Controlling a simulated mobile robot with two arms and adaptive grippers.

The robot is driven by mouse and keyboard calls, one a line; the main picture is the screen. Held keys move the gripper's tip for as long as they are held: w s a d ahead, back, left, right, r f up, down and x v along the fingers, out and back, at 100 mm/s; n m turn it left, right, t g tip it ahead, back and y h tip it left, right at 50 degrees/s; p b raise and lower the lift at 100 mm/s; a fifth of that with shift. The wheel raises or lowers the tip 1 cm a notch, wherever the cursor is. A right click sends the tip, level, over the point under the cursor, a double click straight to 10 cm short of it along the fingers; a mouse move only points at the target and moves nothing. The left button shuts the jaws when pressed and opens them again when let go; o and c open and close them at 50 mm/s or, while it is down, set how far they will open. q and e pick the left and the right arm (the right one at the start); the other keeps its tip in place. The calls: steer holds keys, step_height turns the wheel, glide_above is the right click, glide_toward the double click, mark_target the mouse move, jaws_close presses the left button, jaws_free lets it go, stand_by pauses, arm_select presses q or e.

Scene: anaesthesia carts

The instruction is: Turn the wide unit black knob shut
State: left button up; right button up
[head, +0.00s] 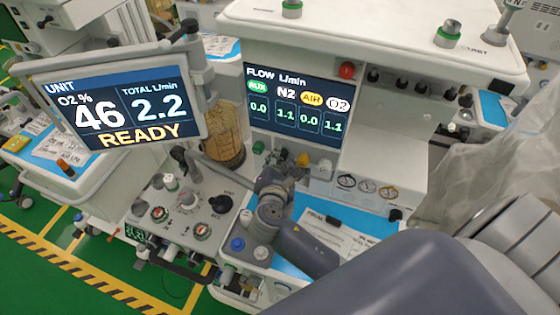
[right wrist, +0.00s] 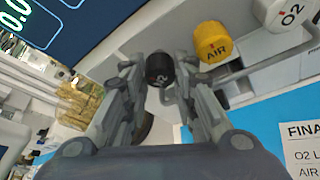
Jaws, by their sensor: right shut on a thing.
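The wide unit's black knob (right wrist: 160,69) shows in the right wrist view, between the fingertips of my right gripper (right wrist: 159,82). The fingers are closed on its two sides. In the head view my right gripper (head: 277,178) reaches up to the knob row below the flow screen (head: 298,105) and largely hides the black knob. The flow screen reads N2 1.1, AIR 0.0 and O2 1.1. My left gripper is in neither view.
Close right of the black knob are a yellow AIR knob (right wrist: 212,42) and a white O2 knob (right wrist: 279,13). Gauges (head: 367,186) follow along the panel. A blue work surface with a paper sheet (head: 335,232) lies below. A monitor reading READY (head: 118,103) stands left.

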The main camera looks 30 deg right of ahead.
steer(key=shift+s+f+m+t+b, duration=0.1)
steer(key=shift+f+m+t+b, duration=0.15)
steer(key=shift+m+t+b, duration=0.45)
steer(key=shift+d+m+y+b, duration=0.1)
steer(key=shift+m+y+b, duration=0.2)
steer(key=shift+m+b, duration=0.65)
steer(key=shift+r+t, duration=0.15)
steer(key=shift+t, duration=0.15)
steer(key=o, duration=0.8)
steer(key=shift+s, duration=0.1)
steer(key=v, duration=1.2)
